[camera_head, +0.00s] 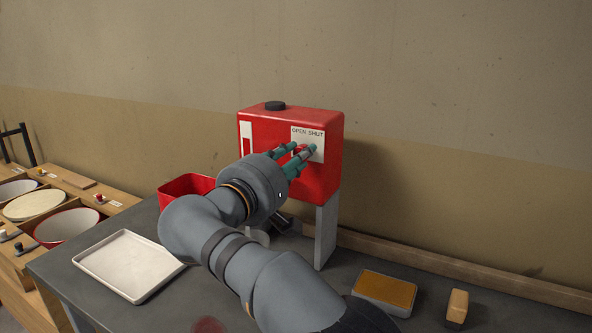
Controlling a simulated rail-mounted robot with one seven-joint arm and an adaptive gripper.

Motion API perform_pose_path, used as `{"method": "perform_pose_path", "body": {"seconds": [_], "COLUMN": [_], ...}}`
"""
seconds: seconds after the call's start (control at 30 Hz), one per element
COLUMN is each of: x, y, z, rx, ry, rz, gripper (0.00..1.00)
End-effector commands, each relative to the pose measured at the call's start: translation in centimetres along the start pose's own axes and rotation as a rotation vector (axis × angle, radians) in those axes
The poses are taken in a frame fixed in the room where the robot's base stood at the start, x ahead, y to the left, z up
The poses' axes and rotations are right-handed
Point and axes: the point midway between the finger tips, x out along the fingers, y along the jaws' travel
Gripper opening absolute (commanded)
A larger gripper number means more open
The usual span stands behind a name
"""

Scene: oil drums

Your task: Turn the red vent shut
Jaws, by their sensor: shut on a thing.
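The red vent (301,149) sits on the front of a red tank (270,133), just under a white label (308,134) that reads OPEN on the left and SHUT on the right. My gripper (304,154) reaches the tank's front face with its green fingers, shut on the red vent. The fingers cover much of the vent, so I cannot tell which word it points to. The tank stands upright on grey legs (326,232) and has a dark cap (275,105) on top.
A white tray (128,263) and a red bin (186,184) are on the grey table to the left. An orange-topped block (385,291) and a small wooden block (457,307) lie at the right. Bowls (68,226) stand in a wooden rack at far left. A wall is behind.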

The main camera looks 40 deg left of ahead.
Motion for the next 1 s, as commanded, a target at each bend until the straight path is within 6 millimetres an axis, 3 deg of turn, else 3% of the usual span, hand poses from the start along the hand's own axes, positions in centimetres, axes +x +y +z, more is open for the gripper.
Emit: {"method": "perform_pose_path", "body": {"seconds": [0.03, 0.3, 1.0], "x": [0.28, 0.30, 0.28], "y": [-0.72, -0.69, -0.72], "z": [0.54, 0.51, 0.43], "rx": [0.039, 0.142, 0.183], "ry": [-0.016, -0.016, -0.016], "rz": [-0.010, -0.013, -0.013], "gripper": [0.00, 0.00, 0.00]}}
